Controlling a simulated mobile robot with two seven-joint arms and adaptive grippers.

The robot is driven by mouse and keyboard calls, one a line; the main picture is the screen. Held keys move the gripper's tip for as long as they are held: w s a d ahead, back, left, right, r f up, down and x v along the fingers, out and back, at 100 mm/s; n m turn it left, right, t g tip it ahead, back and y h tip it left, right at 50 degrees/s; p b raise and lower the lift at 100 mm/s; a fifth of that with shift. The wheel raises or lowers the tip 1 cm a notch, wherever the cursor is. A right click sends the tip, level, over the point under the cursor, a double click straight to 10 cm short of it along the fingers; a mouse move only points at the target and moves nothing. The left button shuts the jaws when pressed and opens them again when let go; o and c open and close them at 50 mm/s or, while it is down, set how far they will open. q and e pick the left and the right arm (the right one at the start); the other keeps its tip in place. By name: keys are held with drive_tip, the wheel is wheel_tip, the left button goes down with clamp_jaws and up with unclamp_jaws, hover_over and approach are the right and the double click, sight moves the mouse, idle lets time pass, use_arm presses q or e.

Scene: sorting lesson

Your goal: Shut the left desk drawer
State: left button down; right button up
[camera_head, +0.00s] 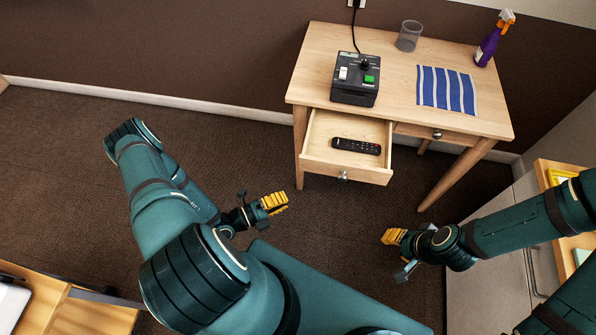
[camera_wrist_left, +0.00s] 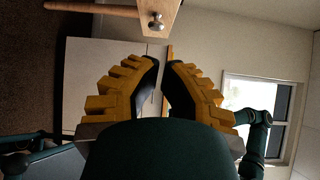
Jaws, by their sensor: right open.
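The left desk drawer (camera_head: 318,158) is pulled out from under the desk top and holds a black remote (camera_head: 356,146). Its front has a small round metal knob (camera_head: 343,176). In the left wrist view the knob (camera_wrist_left: 155,22) and part of the wooden drawer front (camera_wrist_left: 115,9) show at the top edge, beyond my fingertips. My left gripper (camera_head: 273,203) has its yellow fingers close together with nothing between them; it is to the left and in front of the drawer, apart from it. My right gripper (camera_head: 392,237) is open and empty, right of and in front of the drawer.
The desk (camera_head: 400,117) carries a control box (camera_head: 356,80), a clear cup (camera_head: 409,36), a striped blue cloth (camera_head: 447,90) and a purple spray bottle (camera_head: 489,45). The right drawer (camera_head: 437,134) is shut. Cabinets stand at right; carpet (camera_head: 310,222) before the desk is clear.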

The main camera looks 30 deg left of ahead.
use_arm(q)
drive_tip(key=a+n+t+y, duration=0.1)
drive_tip(key=a, duration=0.1)
approach(315, 166)
drive_tip(key=d, duration=0.4)
drive_tip(key=shift+n, duration=0.3)
drive_tip(key=w, duration=0.4)
drive_tip(key=shift+w, duration=0.15)
drive_tip(key=shift+w+a+b, duration=0.2)
drive_tip(key=shift+w+b, duration=0.1)
drive_tip(key=shift+w, duration=0.3)
drive_tip(key=shift+w, duration=0.15)
